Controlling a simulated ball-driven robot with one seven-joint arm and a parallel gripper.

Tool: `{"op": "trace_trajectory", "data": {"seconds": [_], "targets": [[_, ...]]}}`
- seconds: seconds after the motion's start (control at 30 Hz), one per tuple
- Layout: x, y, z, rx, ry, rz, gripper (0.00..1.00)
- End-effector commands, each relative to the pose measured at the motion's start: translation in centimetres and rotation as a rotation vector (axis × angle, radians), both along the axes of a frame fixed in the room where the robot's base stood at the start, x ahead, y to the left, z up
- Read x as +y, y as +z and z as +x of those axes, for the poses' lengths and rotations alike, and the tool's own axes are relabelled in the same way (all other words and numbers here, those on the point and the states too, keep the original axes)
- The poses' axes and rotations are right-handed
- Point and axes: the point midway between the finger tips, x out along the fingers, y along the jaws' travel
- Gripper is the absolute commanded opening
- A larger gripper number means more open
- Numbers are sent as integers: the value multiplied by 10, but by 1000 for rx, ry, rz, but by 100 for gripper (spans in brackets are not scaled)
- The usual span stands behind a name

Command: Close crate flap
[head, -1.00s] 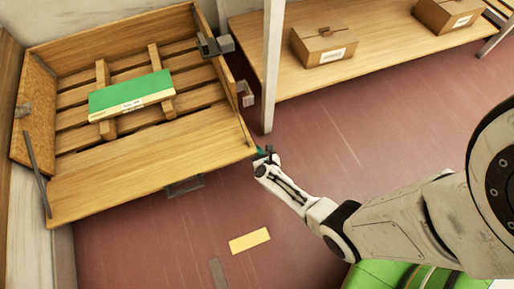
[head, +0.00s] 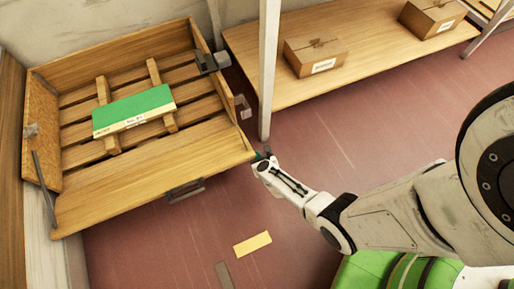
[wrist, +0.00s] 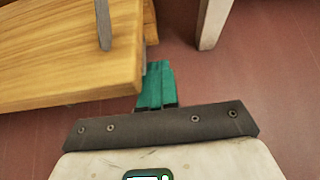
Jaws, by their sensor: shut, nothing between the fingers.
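The wooden crate (head: 118,53) stands at the left in the head view, open at the top. Its front flap (head: 150,182) is a wide plank panel that leans outward, with a dark handle (head: 185,190) on its outer face. My gripper (head: 262,155) is at the flap's right end, by its outer corner. In the wrist view the green fingers (wrist: 156,84) are shut and empty, right beside the flap's end (wrist: 70,60). I cannot tell whether they touch it. A grey bar (wrist: 103,25) crosses the flap there.
A green-topped block (head: 134,110) lies on the crate's slats. A low wooden shelf with a pale post (head: 269,70) stands close behind my gripper and carries cardboard boxes (head: 318,56). The red floor in front of the crate is clear apart from flat markings (head: 252,244).

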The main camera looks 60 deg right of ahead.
Motion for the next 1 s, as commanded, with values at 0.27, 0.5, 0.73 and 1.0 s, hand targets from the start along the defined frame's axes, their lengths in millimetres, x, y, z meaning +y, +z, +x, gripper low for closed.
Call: {"op": "trace_trajectory", "data": {"seconds": [0.27,0.5,0.73,1.0], "targets": [[-6,49,10,-4,2,-1,0],[-16,81,24,-3,0,-2,0],[-27,102,41,-4,0,-1,0],[-37,116,56,-2,0,-2,0]]}}
